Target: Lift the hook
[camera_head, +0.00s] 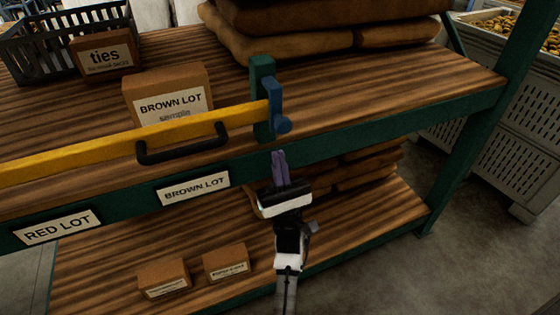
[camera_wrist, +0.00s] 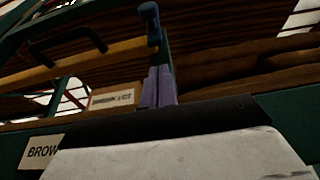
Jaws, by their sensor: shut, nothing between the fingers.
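The blue hook (camera_head: 276,110) sits at the right end of a yellow bar (camera_head: 190,128), against a short green post (camera_head: 261,85) on the shelf. A black handle (camera_head: 184,145) is fixed to the bar. My gripper (camera_head: 279,155) points up with its purple fingers together, empty, just below the hook and apart from it in the head view. In the wrist view the shut fingers (camera_wrist: 158,72) stand below the blue hook (camera_wrist: 150,14), in front of the green post. I cannot tell the exact depth gap between fingertips and hook.
A brown lot box (camera_head: 165,90) and a ties box (camera_head: 105,55) stand behind the bar. A dark basket (camera_head: 30,45) is at the back left, brown sacks (camera_head: 320,30) at the back. Small boxes (camera_head: 226,262) sit on the lower shelf.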

